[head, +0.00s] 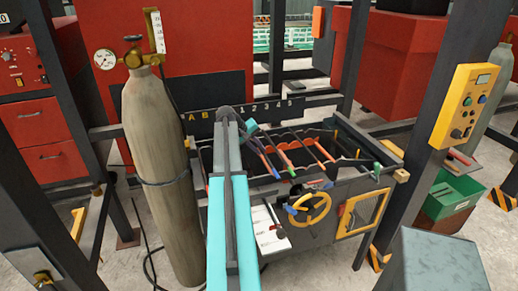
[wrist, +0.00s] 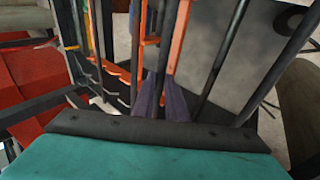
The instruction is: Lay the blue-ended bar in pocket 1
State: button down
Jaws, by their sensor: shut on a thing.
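My gripper (wrist: 164,98) shows two tapered grey-purple fingers in the wrist view, shut on a thin dark bar (wrist: 163,45). In the head view its teal body (head: 251,128) is over the left part of the rack, mostly behind my arm. The blue-ended bar (head: 270,164) slants from just below my gripper to the rack's front edge and looks to be the held one. Its blue end is not clear in the wrist view. I cannot tell whether the bar touches a pocket.
A green-ended bar (head: 291,171) and orange strips (head: 322,150) lie right of the blue end. A yellow handwheel (head: 318,209) is on the rack front. A gas cylinder (head: 160,170) stands left, a dark post with a yellow control box (head: 466,105) right.

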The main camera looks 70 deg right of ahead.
jog(key=shift+f, duration=0.35)
jog(key=c, duration=1.7)
grip_release()
jog(key=shift+f, duration=0.1)
jog(key=shift+a, duration=0.1)
jog(key=shift+b+v, duration=2.05)
jog(key=shift+v, duration=4.9)
jog(key=shift+s, duration=0.1)
